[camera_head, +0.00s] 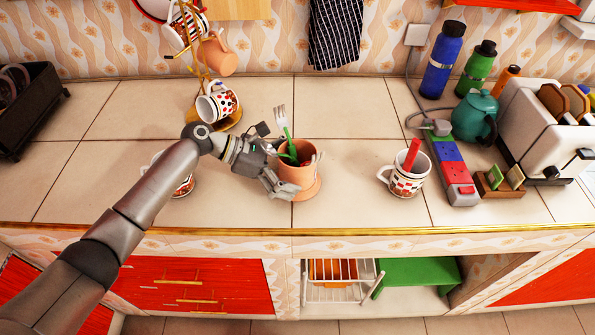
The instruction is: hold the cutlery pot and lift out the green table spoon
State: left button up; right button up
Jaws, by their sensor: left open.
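The cutlery pot (299,178) is a terracotta-coloured pot standing upright on the tiled counter near the middle. A pale fork head (281,118) sticks up out of it. A green piece (290,152) shows at the pot's left rim; I cannot tell whether it is the green table spoon or the fork's handle. Other cutlery inside is too small to tell. My left gripper (276,170) is open at the left side of the pot, with one finger low along its front left. I cannot tell whether it touches the pot. My right gripper is not in view.
A dotted mug (405,183) with a red handle sticking out stands to the right. Another mug (184,186) is partly behind my left arm. A mug stand (228,120) is behind the gripper. Bottles, a power strip (452,172) and a toaster (540,125) fill the right side.

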pick_arm(q)
jog(key=c, duration=1.1)
dwell(0.7)
